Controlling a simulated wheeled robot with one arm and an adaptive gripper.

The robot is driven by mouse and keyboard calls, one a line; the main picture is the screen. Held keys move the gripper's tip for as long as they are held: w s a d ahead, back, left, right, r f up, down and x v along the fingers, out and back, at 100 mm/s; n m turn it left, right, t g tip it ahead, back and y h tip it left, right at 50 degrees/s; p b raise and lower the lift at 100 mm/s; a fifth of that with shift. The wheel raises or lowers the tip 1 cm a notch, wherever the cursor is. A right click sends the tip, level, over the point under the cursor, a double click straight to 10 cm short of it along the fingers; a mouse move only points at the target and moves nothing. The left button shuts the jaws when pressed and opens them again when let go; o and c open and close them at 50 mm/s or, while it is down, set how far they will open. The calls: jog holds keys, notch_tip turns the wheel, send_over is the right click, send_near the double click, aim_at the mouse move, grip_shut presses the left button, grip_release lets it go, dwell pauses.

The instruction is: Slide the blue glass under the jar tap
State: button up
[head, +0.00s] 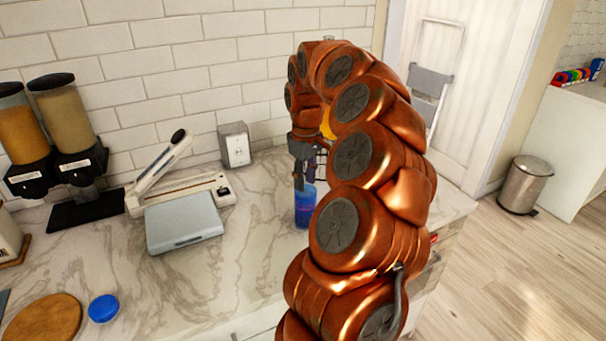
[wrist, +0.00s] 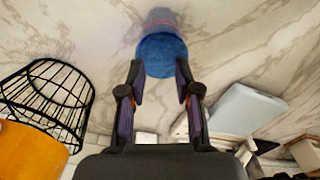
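The blue glass (head: 305,207) stands on the marble counter, partly hidden behind my arm. In the wrist view the blue glass (wrist: 162,52) is at the top centre, just ahead of the fingertips. My gripper (wrist: 160,76) is open, with one finger toward each side of the glass's near end. I cannot tell if either finger touches it. In the head view my gripper (head: 304,182) is at the glass, pointing down. An orange jar (head: 327,123) is mostly hidden behind my arm. An orange body (wrist: 30,152) beside a black wire stand (wrist: 45,95) shows at left in the wrist view. No tap is visible.
A grey scale (head: 183,222), a white sealer (head: 180,192) and a small box (head: 234,145) stand left of the glass. Two dispensers (head: 72,125) are further left. A blue lid (head: 103,308) and round board (head: 42,322) lie front left. The counter's front middle is clear.

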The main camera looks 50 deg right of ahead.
aim_at(312, 202)
jog(key=shift+s+d+f+b, duration=0.1)
jog(key=shift+d+f+b, duration=0.15)
jog(key=shift+d+f, duration=0.3)
jog(key=shift+s+d+f+b, duration=0.1)
jog(key=shift+d+f+b, duration=0.15)
jog(key=shift+d, duration=0.4)
jog(key=shift+f+p, duration=1.05)
jog(key=shift+f, duration=2.9)
grip_shut()
